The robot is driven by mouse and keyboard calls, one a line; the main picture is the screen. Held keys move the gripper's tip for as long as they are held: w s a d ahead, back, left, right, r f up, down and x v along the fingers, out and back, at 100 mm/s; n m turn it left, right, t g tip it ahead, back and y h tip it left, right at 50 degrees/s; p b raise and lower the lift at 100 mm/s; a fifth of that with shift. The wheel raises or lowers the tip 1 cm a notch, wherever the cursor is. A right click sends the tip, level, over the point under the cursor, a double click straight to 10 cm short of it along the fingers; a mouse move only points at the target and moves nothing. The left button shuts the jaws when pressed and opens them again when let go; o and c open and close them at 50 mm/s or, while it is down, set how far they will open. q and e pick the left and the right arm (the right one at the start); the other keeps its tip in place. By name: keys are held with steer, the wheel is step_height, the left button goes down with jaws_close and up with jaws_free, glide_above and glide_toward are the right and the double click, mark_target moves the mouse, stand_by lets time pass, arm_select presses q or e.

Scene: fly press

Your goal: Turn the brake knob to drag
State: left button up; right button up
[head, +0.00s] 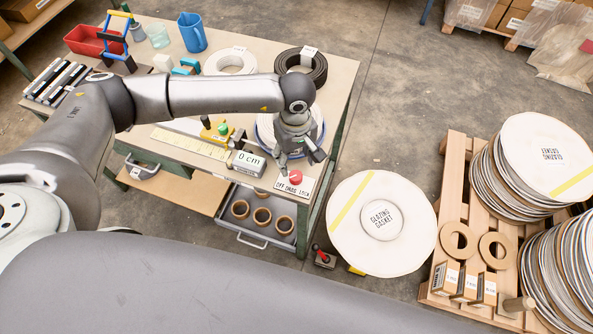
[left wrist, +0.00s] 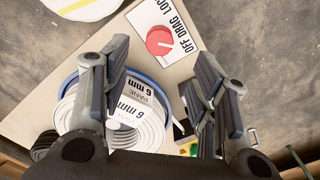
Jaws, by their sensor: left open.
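The red brake knob (head: 296,176) sits on a white plate (head: 291,187) lettered OFF, DRAG, LOCK at the near right corner of the bench. In the left wrist view the red knob (left wrist: 160,41) shows whole, just beyond the fingertips and between their lines. I cannot tell which word it points to. My left gripper (head: 301,161) is open and empty, pointing down beside the knob, apart from it as far as I can see. Its two spread fingers (left wrist: 163,60) frame the wrist view. My right gripper is not in view.
A coil (left wrist: 140,108) labelled 6 mm PANE on a blue-rimmed holder lies close by the left gripper. A 0 cm display (head: 249,163) stands left of the knob. An open drawer (head: 246,238) with several brown rings is below. A round glazing gasket (head: 397,252) lies to the right.

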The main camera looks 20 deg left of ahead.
mark_target(296, 175)
arm_select(q)
step_height(296, 175, down, 7)
steer(key=shift+p, duration=0.75)
steer(key=shift+f, duration=0.5)
steer(key=c, duration=1)
